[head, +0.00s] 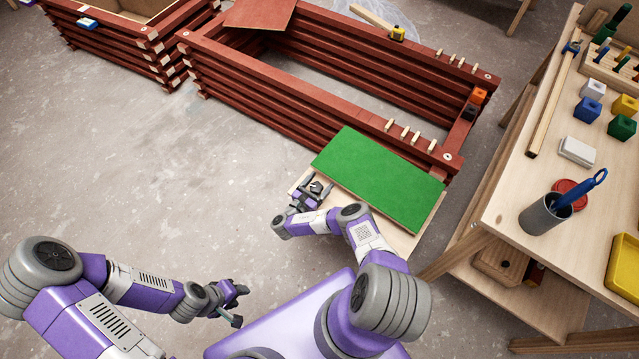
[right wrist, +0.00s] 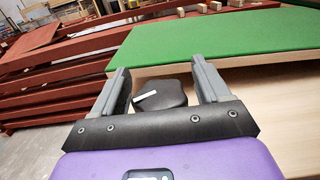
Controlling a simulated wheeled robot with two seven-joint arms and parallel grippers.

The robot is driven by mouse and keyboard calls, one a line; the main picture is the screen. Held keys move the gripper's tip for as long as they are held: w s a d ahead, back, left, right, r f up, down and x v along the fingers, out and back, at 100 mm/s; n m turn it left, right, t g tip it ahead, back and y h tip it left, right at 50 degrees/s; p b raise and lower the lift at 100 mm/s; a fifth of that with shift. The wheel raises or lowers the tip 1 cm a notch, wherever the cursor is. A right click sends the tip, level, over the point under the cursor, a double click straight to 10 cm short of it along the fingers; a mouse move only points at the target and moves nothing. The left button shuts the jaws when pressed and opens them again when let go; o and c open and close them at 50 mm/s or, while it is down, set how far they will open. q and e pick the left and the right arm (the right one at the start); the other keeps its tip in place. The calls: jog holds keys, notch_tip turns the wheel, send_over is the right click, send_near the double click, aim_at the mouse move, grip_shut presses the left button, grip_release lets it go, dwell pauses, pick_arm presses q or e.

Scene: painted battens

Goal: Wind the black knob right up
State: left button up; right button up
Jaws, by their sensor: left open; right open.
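The black knob (right wrist: 160,96) with a white pointer mark shows in the right wrist view, between the two fingers of my open right gripper (right wrist: 158,82). Gaps show on both sides, so the fingers do not grip it. The white mark lies nearly level, tilted slightly up to the right. In the head view my right gripper (head: 319,187) is at the left end of a pale wooden board (head: 398,237) with a green panel (head: 380,178); I cannot make out the knob there. My left gripper (head: 239,303) is open and empty over the bare floor.
A dark red batten frame (head: 300,95) stands behind the board. A workbench (head: 530,180) on the right carries a grey cup (head: 543,216) with a blue tool, coloured blocks and a yellow tray (head: 625,265). The grey floor (head: 150,190) at left is clear.

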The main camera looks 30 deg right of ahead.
notch_tip(320, 180, up, 8)
jog(key=p, duration=0.5)
jog(key=shift+r, duration=0.1)
jog(key=shift+r+p, duration=0.65)
jog(key=shift+r, duration=0.25)
